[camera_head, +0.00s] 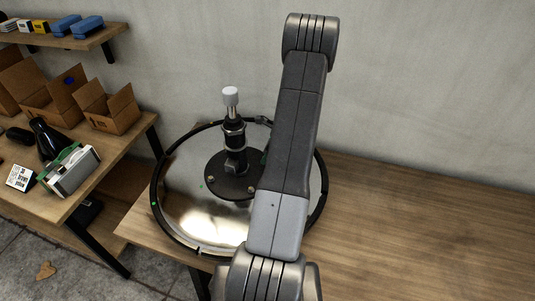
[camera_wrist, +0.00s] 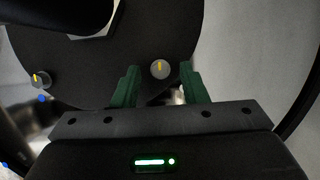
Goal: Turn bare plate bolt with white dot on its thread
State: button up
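The black round plate (camera_wrist: 110,60) fills the upper wrist view. A pale round bolt head with a yellow stripe (camera_wrist: 160,70) sits near its lower edge. My gripper (camera_wrist: 159,76) is open, with one green finger on each side of this bolt head and a gap on both sides. A second yellow-striped bolt (camera_wrist: 40,80) is at the plate's left edge, with a blue dot beside it. In the head view the plate (camera_head: 229,189) shows bolts (camera_head: 211,179) at its rim, while my arm hides most of my gripper. I cannot make out a white dot on any thread.
A black column with a white cap (camera_head: 231,96) rises from the plate. The plate sits on a shiny round base (camera_head: 190,215) with a black rim, on a wooden table (camera_head: 420,230). Its right side is clear. A bench with open boxes (camera_head: 108,108) stands left.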

grip_shut()
jog(key=shift+m, duration=0.4)
jog(key=m+t+b, duration=0.1)
jog(key=m+b, duration=0.1)
jog(key=shift+s+m, duration=0.1)
jog(key=shift+m, duration=0.3)
jog(key=m, duration=0.1)
jog(key=m+t+h+b, duration=0.1)
jog(key=m, duration=0.2)
jog(key=shift+s+a+h+b, duration=0.15)
jog(key=shift+a+h+b, duration=0.15)
jog(key=shift+h, duration=0.1)
jog(key=m, duration=0.2)
jog(key=m+t+h, duration=0.1)
jog(key=m, duration=0.1)
jog(key=shift+a+m+h, duration=0.15)
jog(key=shift+m+h, duration=0.15)
jog(key=shift+m, duration=0.1)
jog(key=shift+r+m+h, duration=0.1)
jog(key=shift+m+h, duration=0.4)
jog(key=shift+m, duration=1.2)
